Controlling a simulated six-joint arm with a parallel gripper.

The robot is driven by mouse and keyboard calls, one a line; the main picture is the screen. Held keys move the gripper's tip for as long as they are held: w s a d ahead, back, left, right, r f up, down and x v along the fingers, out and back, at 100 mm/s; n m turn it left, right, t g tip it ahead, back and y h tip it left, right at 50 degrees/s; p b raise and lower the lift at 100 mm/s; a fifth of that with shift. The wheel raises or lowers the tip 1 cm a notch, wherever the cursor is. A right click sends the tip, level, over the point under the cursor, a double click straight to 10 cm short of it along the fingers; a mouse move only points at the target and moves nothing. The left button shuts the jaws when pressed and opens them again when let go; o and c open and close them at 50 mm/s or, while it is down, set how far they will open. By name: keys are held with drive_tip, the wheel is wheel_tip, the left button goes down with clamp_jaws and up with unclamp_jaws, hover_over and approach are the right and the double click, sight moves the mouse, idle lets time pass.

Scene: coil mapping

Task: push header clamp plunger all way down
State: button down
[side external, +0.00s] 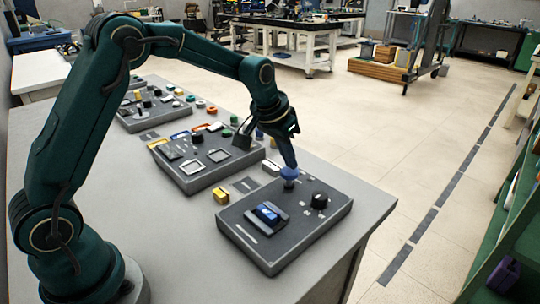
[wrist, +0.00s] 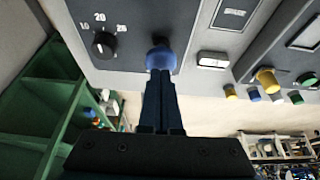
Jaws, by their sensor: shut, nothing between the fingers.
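The blue round-topped plunger (side external: 289,174) stands on the nearest dark grey panel (side external: 325,222), near its far edge. It also shows in the wrist view (wrist: 160,58), right at the fingertips. My gripper (side external: 290,164) is shut and empty, pointing down with its tips over the plunger's top. In the wrist view the closed fingers (wrist: 159,76) line up with the plunger and overlap its lower edge. The tips look in contact with it or very close; I cannot tell which. The plunger's stem is mostly hidden.
On the same panel are a black dial (side external: 320,200), right of the plunger, and a blue part in a dark holder (side external: 268,214). A yellow block (side external: 221,195) lies beside the panel. A second panel (side external: 204,158) and several coloured caps are farther back.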

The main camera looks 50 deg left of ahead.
sight(289, 171)
drive_tip(key=shift+f, duration=1.4)
drive_tip(key=shift+r, duration=4.3)
